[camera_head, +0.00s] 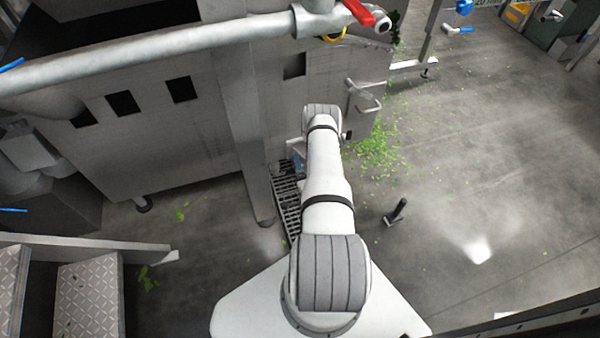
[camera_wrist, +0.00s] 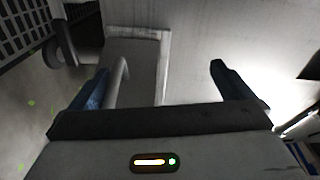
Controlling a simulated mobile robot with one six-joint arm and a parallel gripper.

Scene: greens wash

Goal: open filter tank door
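The filter tank (camera_head: 268,92) is a tall grey metal cabinet at upper centre in the head view. A grey handle (camera_head: 365,97) sticks out near its right edge. My gripper is mostly hidden behind my arm in the head view, with a bit of blue showing low by the tank. In the wrist view my gripper (camera_wrist: 160,70) has its two blue fingers wide apart with nothing gripped. A grey bar handle (camera_wrist: 119,80) on a raised plate (camera_wrist: 148,62) lies between the fingers, close beside the left one. I cannot tell whether the two handles are the same.
A dark floor grate (camera_head: 286,197) lies left of my arm, beside a tank leg (camera_head: 258,190). A pipe with a red valve lever (camera_head: 358,12) runs above. Green leaf bits (camera_head: 375,150) litter the floor. A small black post (camera_head: 396,212) stands right; open floor lies beyond.

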